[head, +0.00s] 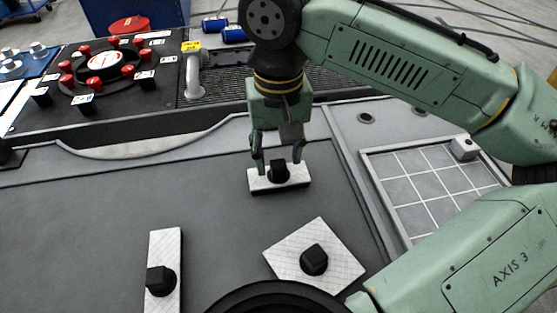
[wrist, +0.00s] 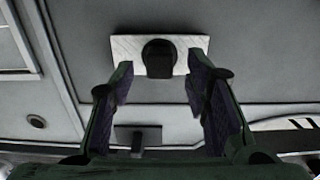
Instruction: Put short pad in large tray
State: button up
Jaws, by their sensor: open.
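A short white rectangular pad (head: 262,183) with a black knob lies on the grey worktop, beneath my gripper (head: 278,158). The fingers are open, one on each side of the knob. In the wrist view the pad (wrist: 125,48) and its knob show just beyond the open fingertips (wrist: 159,68), with a gap on both sides of the knob. A shallow tray with a white grid (head: 405,187), which looks like the large tray, is at the right, partly hidden by my arm. Its corner shows at left in the wrist view (wrist: 12,72).
A longer narrow white pad (head: 168,245) with a black knob lies at front left. A squarish white pad (head: 290,258) with a knob lies front centre. A raised edge (head: 352,190) separates worktop and tray. A red-knobbed panel (head: 130,85) stands behind, left.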

aim_at(278, 164)
notch_tip(278, 164, up, 9)
jog(key=shift+r+b, duration=0.15)
jog(key=shift+b, duration=0.15)
